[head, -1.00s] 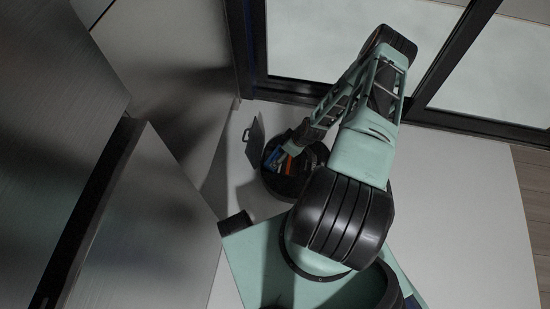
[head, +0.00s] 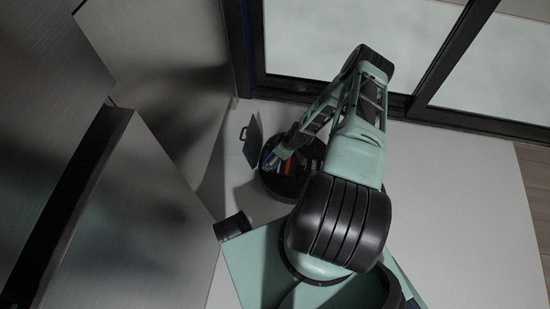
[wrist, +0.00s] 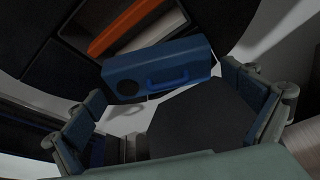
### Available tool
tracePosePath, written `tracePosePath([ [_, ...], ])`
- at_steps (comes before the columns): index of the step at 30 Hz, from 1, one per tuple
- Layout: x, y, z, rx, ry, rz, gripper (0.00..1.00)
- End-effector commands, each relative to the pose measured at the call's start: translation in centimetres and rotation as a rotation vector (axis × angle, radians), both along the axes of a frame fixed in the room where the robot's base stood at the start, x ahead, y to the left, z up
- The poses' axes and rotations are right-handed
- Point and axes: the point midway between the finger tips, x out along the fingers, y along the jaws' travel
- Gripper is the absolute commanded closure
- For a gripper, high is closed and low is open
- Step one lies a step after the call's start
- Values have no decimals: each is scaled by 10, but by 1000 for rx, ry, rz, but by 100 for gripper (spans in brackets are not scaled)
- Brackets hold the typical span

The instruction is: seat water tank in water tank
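The blue water tank (wrist: 160,72), a small box with a loop handle and a dark round spot, shows in the wrist view at the edge of the round black body (wrist: 50,50). In the head view this body (head: 290,190) stands on the floor, with a small blue patch visible beside my gripper (head: 283,150). In the wrist view my gripper (wrist: 165,100) is open, with one finger near each end of the tank. I see no clear grip; whether either pad touches it cannot be told. My arm hides part of the body in the head view.
An orange bar (wrist: 122,27) and a pale strip lie in the body's recess. A dark panel with a handle (head: 252,142) stands left of the body. Metal-looking panels (head: 140,220) rise at left. A dark-framed window is behind. Pale floor (head: 460,200) is clear at right.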

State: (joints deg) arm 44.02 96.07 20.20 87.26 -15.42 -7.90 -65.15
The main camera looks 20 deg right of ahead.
Motion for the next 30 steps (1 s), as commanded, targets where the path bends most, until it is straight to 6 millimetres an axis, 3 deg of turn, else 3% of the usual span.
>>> tracePosePath([
  [1,0,0,0,0,0,0,6],
  [13,0,0,1,1,-1,0,48],
  [23,3,0,6,0,-1,0,48],
  [30,16,1,34,-1,-2,2,48],
])
